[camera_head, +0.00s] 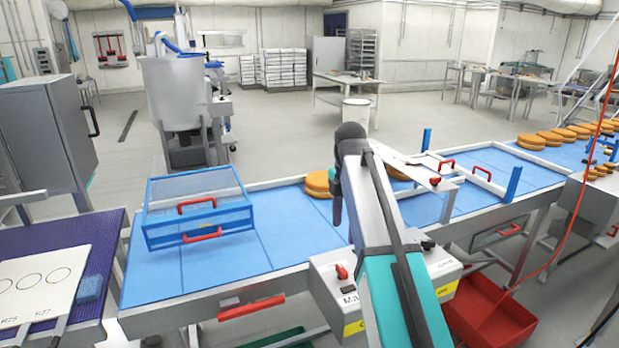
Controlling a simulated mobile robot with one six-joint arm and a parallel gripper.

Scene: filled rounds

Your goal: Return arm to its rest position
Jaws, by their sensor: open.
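My arm, teal and grey with a dark joint at its top, rises from the bottom centre of the head view and reaches over the near edge of the blue conveyor (290,232). My gripper (337,212) hangs below the dark joint, seen mostly from behind and small. It appears apart from the round orange-brown item (318,184) on the belt to its left. I see nothing held in it. Part of another round (397,173) shows behind my arm.
A blue mesh guard with red handles (198,207) stands on the belt at left. A white frame (452,194) spans the belt at right. Several rounds (560,134) lie farther along. A control box (338,272) and red crate (490,318) are near my arm.

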